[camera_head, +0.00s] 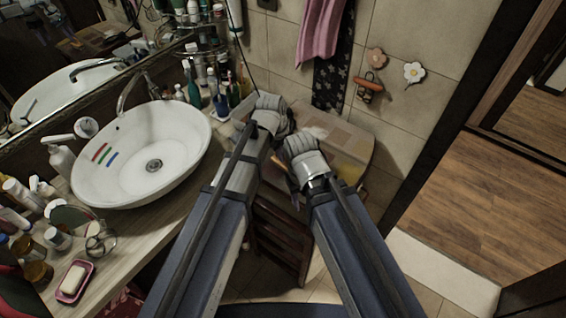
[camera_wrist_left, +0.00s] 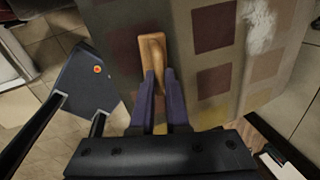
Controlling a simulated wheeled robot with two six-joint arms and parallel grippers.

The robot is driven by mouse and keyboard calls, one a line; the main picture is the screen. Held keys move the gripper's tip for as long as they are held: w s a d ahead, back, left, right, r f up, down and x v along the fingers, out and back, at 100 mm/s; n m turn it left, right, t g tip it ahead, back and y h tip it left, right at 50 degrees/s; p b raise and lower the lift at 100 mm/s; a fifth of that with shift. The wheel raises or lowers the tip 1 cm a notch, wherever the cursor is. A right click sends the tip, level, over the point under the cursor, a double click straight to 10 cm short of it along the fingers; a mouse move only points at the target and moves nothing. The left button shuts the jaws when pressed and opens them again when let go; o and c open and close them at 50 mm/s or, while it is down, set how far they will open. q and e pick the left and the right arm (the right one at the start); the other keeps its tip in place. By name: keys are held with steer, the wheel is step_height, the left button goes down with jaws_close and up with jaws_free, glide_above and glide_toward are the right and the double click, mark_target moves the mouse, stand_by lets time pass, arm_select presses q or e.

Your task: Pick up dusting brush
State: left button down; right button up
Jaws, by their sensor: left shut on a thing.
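The dusting brush (camera_wrist_left: 152,52) shows in the left wrist view as a tan wooden piece with a rounded handle, against a patterned box; I cannot make out its bristles. My left gripper (camera_wrist_left: 158,82) is shut on its handle end, one dark finger on each side. In the head view my left gripper (camera_head: 277,150) reaches over the box beside the counter, with a small brown bit of the brush (camera_head: 284,162) showing between my two wrists. My right gripper is close beside it, mostly hidden behind its own wrist, so its jaws cannot be judged.
A white basin (camera_head: 180,170) stands on the counter (camera_head: 130,240) at left, among bottles and jars. A pale box (camera_head: 345,145) lies under my grippers, above a dark wooden rack (camera_head: 283,235). An orange-handled item (camera_head: 370,86) hangs on the wall. Floor at right is clear.

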arm_select(q)
steer(key=shift+r, duration=0.1)
arm_select(e)
steer(key=shift+r, duration=0.1)
arm_select(q)
step_height(320, 180, up, 10)
steer(key=p, duration=1)
arm_select(e)
step_height(320, 180, up, 10)
arm_select(q)
steer(key=c, duration=1.5)
jaws_free()
jaws_close()
